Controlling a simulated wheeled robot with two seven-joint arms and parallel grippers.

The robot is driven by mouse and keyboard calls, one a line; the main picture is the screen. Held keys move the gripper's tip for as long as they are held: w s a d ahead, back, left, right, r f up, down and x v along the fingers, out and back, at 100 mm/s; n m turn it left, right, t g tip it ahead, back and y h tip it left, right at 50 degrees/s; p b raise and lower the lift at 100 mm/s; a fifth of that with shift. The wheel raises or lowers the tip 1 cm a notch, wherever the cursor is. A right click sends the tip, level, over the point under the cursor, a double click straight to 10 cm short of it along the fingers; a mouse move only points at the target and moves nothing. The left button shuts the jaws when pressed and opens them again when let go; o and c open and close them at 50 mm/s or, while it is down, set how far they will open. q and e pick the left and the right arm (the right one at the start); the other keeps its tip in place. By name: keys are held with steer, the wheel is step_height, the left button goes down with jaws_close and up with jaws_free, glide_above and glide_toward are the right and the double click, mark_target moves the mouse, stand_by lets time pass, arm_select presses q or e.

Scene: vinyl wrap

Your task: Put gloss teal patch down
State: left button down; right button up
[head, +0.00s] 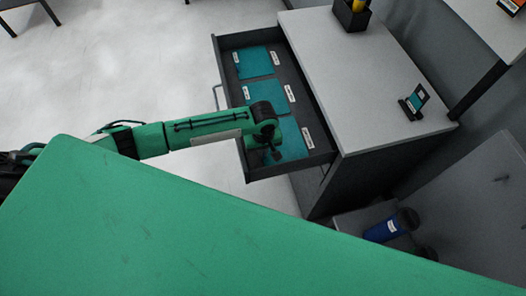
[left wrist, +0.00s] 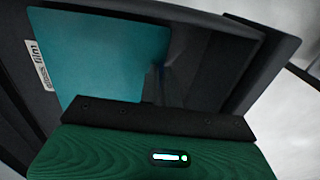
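Teal patches lie in an open dark drawer (head: 222,75) in the head view: one in the far section (head: 256,62), one in the middle section (head: 268,93) and one in the near section (head: 293,142). White labels sit beside them. My left gripper (head: 270,156) is low over the near section and partly covers the near patch. In the left wrist view a flat teal patch (left wrist: 105,50) shows beyond the gripper's dark edge, beside a label reading "film" and "gloss" (left wrist: 42,65). The fingertips are hidden, so I cannot tell whether they grip the patch. My right gripper is not in view.
The drawer belongs to a cabinet with a grey top (head: 345,85). On the top stand a dark holder (head: 351,15) and a small stand with a teal sample (head: 415,100). A blue roll (head: 382,231) lies low at the right. Open floor (head: 120,60) is at the left.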

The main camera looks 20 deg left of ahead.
arm_select(q)
steer(key=shift+f, duration=0.9)
steer(key=c, duration=1.6)
jaws_free()
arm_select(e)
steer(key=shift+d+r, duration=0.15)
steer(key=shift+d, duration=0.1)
